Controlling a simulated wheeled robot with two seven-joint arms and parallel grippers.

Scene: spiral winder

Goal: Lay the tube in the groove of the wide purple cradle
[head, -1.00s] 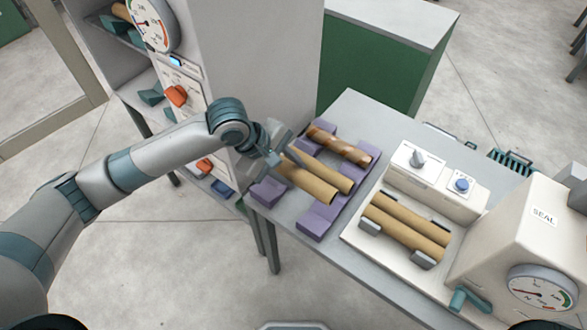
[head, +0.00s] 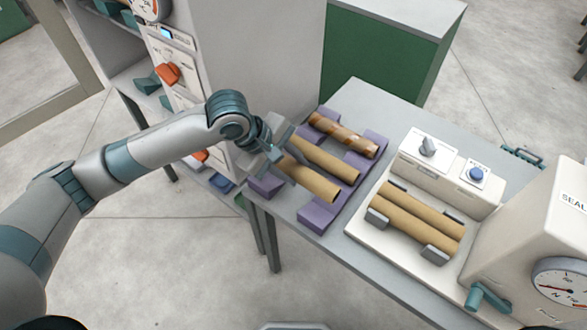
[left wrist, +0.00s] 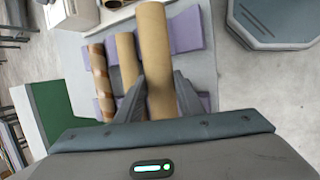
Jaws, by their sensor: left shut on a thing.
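My left gripper (head: 284,155) is shut on the near end of a plain tan tube (head: 312,181). In the left wrist view the fingers (left wrist: 158,95) grip this tube (left wrist: 155,45) from both sides. It lies over the front part of the purple cradle (head: 318,217), roughly parallel to the other tubes there. In the left wrist view it looks nearer than its neighbour, but I cannot tell whether it touches the groove. A second tan tube (head: 332,160) and a brown patterned tube (head: 343,135) rest behind it on purple supports. My right gripper is not in view.
A white sealing machine (head: 405,250) with two tan tubes (head: 420,215) stands to the right on the grey table (head: 375,97). A tall grey cabinet (head: 255,70) is close behind my left gripper. A green cabinet (head: 375,60) stands behind the table.

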